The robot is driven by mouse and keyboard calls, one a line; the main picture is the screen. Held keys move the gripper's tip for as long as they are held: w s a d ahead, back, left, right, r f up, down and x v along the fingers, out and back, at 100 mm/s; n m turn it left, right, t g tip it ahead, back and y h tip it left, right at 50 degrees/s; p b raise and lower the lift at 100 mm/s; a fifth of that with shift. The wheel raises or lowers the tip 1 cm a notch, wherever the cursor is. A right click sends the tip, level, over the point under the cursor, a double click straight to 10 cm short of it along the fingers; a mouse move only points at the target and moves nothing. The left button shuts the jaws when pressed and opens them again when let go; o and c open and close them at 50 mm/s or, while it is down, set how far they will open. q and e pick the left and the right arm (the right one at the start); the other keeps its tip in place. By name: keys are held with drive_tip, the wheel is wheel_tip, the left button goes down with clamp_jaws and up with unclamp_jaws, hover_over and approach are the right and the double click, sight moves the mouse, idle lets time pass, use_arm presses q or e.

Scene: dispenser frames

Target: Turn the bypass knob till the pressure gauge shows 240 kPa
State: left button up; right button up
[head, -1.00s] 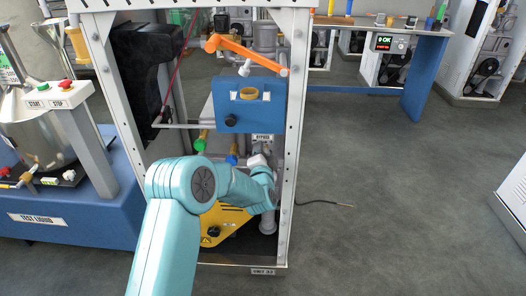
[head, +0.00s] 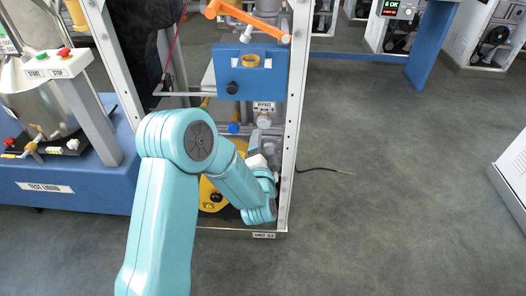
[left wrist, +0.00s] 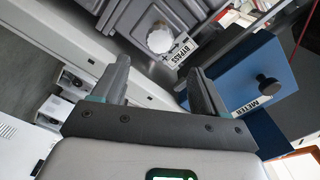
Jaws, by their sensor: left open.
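The bypass knob (head: 264,122) is a small pale knob below a BYPASS label, under a blue box in the dispenser frame. In the left wrist view the white ribbed knob (left wrist: 160,38) sits on grey housing beside the BYPASS label (left wrist: 180,53). My left gripper (head: 263,142) is just below the knob in the head view. In the left wrist view its two dark fingers (left wrist: 160,82) are spread with nothing between them, and the knob appears beyond their tips, apart from them. I cannot make out a pressure gauge in either view. My right gripper is not in view.
A blue box (head: 270,82) with a black knob overhangs the bypass knob; a METER label (left wrist: 246,103) shows on blue in the wrist view. White posts (head: 296,120) flank the space. A blue-capped part (head: 233,128) is left of the knob.

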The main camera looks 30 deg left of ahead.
use_arm(q)
drive_tip(key=shift+v, duration=1.7)
